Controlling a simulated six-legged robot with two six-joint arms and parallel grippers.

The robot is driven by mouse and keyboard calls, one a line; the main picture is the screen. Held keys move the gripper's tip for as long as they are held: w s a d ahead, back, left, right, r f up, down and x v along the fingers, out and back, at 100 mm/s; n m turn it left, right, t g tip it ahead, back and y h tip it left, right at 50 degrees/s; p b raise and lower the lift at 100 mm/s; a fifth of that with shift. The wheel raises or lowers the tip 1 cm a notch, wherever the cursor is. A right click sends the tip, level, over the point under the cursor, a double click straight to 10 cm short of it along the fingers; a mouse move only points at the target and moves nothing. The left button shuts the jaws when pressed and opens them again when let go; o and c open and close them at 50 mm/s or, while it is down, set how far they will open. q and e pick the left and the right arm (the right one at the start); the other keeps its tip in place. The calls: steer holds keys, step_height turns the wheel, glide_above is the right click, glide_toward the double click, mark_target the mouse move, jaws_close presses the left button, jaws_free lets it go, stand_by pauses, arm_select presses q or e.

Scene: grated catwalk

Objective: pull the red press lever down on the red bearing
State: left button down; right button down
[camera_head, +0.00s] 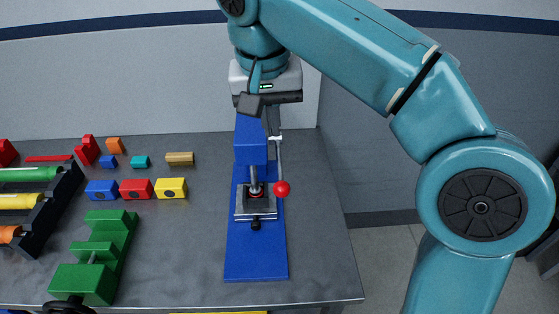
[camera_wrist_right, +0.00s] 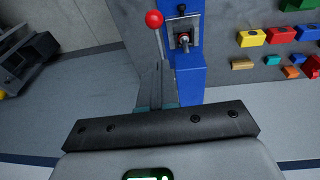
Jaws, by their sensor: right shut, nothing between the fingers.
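The blue arbor press (camera_head: 256,262) stands on the right part of the table. Its lever is a thin rod with a red ball knob (camera_head: 282,188) on the press's right side. The knob also shows at the top of the right wrist view (camera_wrist_right: 154,19). Under the press ram, a little of the red bearing (camera_head: 257,205) shows on the metal plate; the ram mostly hides it. My right gripper (camera_head: 273,122) is shut and empty, behind the knob near the top of the press and the lever's far end. Its fingers (camera_wrist_right: 157,72) show beside the blue column. My left gripper is out of view.
A green vise (camera_head: 100,250) stands at the front left. A black rack (camera_head: 50,215) with coloured cylinders is at the far left. Several coloured blocks (camera_head: 137,189) lie left of the press. The table's right edge (camera_head: 343,230) is close to the press.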

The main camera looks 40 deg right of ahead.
mark_target(280, 183)
steer(key=f, duration=0.3)
steer(key=d+f+b, duration=0.1)
steer(key=f, duration=0.7)
steer(key=shift+w+d+f, duration=0.1)
steer(key=shift+d, duration=0.05)
steer(key=shift+f, duration=0.35)
steer(key=shift+b, duration=0.3)
steer(key=shift+s+f+b, duration=0.4)
steer(key=shift+f+b, duration=0.4)
steer(key=shift+b, duration=0.15)
steer(key=shift+r, duration=0.15)
